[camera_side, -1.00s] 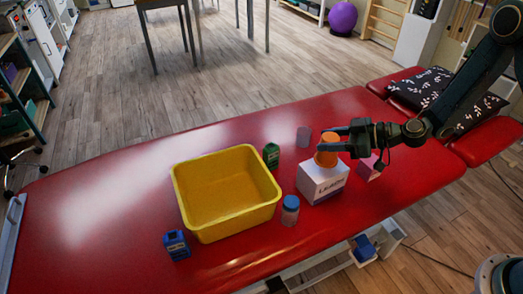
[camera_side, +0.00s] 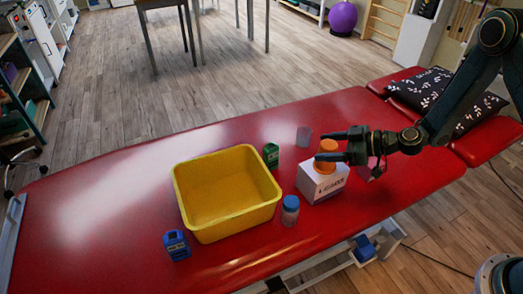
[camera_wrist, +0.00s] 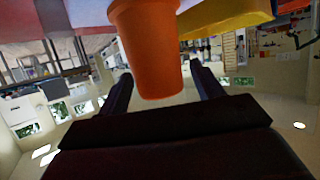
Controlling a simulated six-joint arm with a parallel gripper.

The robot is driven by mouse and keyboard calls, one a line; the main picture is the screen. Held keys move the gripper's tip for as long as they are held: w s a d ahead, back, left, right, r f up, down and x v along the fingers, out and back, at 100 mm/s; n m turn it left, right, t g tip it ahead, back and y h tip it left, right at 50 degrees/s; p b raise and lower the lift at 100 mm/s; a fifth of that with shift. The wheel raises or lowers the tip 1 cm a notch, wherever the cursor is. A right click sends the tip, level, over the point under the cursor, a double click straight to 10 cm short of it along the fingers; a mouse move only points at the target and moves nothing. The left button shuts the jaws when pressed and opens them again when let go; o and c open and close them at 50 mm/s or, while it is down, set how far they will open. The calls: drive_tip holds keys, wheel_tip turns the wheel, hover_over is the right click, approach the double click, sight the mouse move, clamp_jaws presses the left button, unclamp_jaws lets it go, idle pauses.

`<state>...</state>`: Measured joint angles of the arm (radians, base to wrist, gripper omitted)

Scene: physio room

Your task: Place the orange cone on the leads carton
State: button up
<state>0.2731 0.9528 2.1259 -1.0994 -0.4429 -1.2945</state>
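The orange cone (camera_side: 325,168) stands on top of the white leads carton (camera_side: 322,188), on the red couch. My gripper (camera_side: 322,146) is at the cone from the right, one finger on each side of it in the side view. In the wrist view the cone (camera_wrist: 150,50) shows between my gripper's two fingers (camera_wrist: 163,85), with a gap on each side. My gripper is open. The fingers hide part of the cone in the side view.
A yellow bin (camera_side: 225,232) stands left of the carton. A blue-capped jar (camera_side: 290,211), a green bottle (camera_side: 271,155) and a grey cup (camera_side: 304,136) stand close by. A pink object (camera_side: 366,170) is partly behind my gripper. A blue device (camera_side: 176,245) stands at the front left.

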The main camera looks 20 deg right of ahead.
drive_tip(key=shift+r, duration=0.15)
drive_tip(key=v, duration=1.2)
drive_tip(key=shift+a+r, duration=0.1)
drive_tip(key=shift+a, duration=0.05)
idle(0.7)
drive_tip(key=s+a+r+g+h, duration=0.4)
drive_tip(key=s+r+g, duration=0.1)
drive_tip(key=s+r, duration=0.35)
drive_tip(key=s+d+r+m+h, duration=0.2)
drive_tip(key=s+r+m, duration=0.2)
drive_tip(key=s, duration=0.3)
drive_tip(key=s+d+r+m+t+h, duration=0.1)
drive_tip(key=s+d+r+m+h, duration=0.2)
drive_tip(key=s+r+m, duration=0.2)
drive_tip(key=s+r, duration=0.2)
drive_tip(key=s, duration=0.1)
drive_tip(key=shift+s+r+h, duration=0.15)
drive_tip(key=shift+r+h, duration=0.05)
drive_tip(key=shift+h, duration=0.1)
